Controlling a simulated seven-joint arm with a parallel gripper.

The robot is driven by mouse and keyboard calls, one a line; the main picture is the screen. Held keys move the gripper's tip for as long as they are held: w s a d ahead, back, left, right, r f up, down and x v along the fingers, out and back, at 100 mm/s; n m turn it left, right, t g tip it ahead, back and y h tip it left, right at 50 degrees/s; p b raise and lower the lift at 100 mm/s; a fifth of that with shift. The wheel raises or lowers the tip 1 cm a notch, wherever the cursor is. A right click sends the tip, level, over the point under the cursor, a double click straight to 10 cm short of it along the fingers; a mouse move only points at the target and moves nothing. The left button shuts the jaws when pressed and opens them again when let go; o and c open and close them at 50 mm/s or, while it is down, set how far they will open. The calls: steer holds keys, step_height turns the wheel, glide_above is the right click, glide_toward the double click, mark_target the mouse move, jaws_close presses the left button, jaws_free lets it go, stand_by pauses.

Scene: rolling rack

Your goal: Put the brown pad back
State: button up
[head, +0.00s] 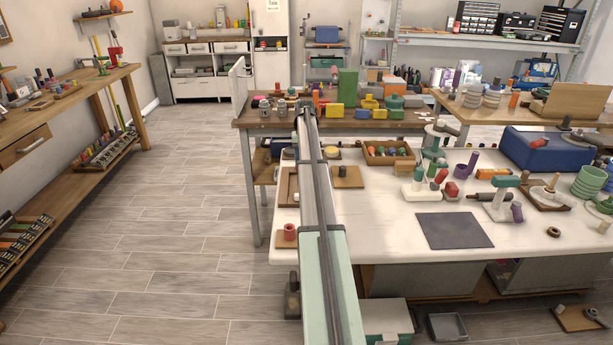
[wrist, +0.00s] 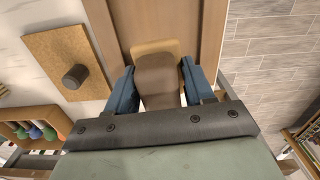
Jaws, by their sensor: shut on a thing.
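My gripper (wrist: 157,70) has its two blue fingers shut on a brown pad (wrist: 158,80) with a rounded end. A tan, round-cornered piece (wrist: 155,47) shows just beyond the pad; I cannot tell whether it is joined to it. Both are over a wooden tray (wrist: 208,45) at the table's edge. I cannot tell whether the pad touches the tray. In the head view the tray (head: 284,187) is partly behind my arm, which also hides the gripper and pad.
A cork-coloured board (wrist: 45,45) with a dark knob (wrist: 75,76) lies beside the tray. A wooden crate (head: 390,160) of coloured balls stands to the right. A dark mat (head: 455,231) lies on the white table (head: 380,235). Open floor (head: 170,230) is on the left.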

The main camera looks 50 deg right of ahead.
steer(key=s+d, duration=0.5)
steer(key=s, duration=0.1)
steer(key=r, duration=0.1)
glide_above(353, 208)
steer(key=shift+m, duration=0.4)
steer(key=shift+a+f, duration=0.1)
steer(key=shift+f, duration=4.75)
steer(key=shift+f, duration=0.1)
steer(key=o, duration=1.1)
step_height(353, 208, up, 12)
